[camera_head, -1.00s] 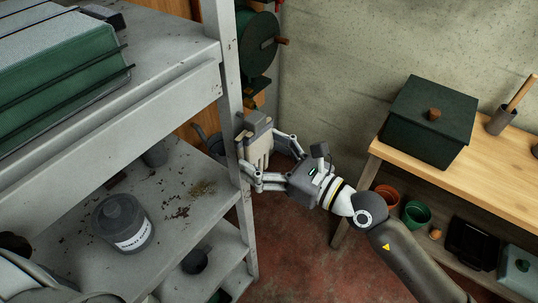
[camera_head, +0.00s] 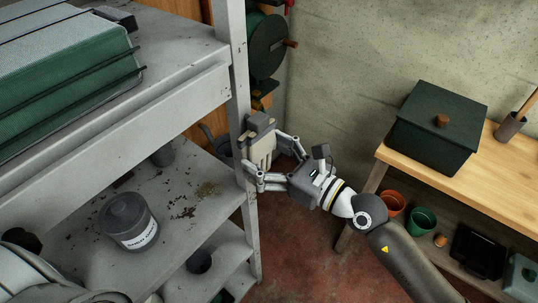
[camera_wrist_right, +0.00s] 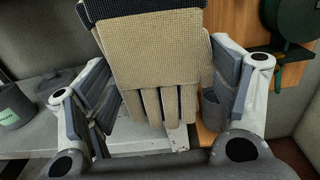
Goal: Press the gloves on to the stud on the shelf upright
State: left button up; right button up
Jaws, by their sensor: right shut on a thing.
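The gloves (camera_head: 261,151) are beige with a dark grey cuff and hang fingers down beside the grey shelf upright (camera_head: 239,85). They also show in the wrist view (camera_wrist_right: 160,55), where they cover the middle of the picture. My right gripper (camera_head: 266,160) is shut on the gloves, one finger on each side of them, close against the upright. I cannot tell whether the gloves touch the upright. The stud is not visible. My left gripper is out of view.
The shelf holds a green box (camera_head: 65,85) on top and a labelled grey pot (camera_head: 128,221) below. A dark green reel (camera_head: 267,48) is behind the upright. A wooden bench (camera_head: 512,165) with a lidded green box (camera_head: 436,125) stands at the right. Red floor lies between.

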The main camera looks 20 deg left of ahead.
jog(key=shift+w+a, duration=0.1)
jog(key=shift+a, duration=0.3)
jog(key=shift+w+a, duration=0.2)
jog(key=shift+a, duration=0.25)
jog(key=o, duration=0.9)
jog(key=shift+c, duration=0.2)
jog(key=shift+o, duration=1.2)
jog(key=shift+a, duration=0.1)
jog(key=shift+d, duration=0.2)
jog(key=b+v, duration=0.2)
jog(key=v, duration=1.3)
jog(key=shift+s+d, duration=0.2)
jog(key=shift+d, duration=0.15)
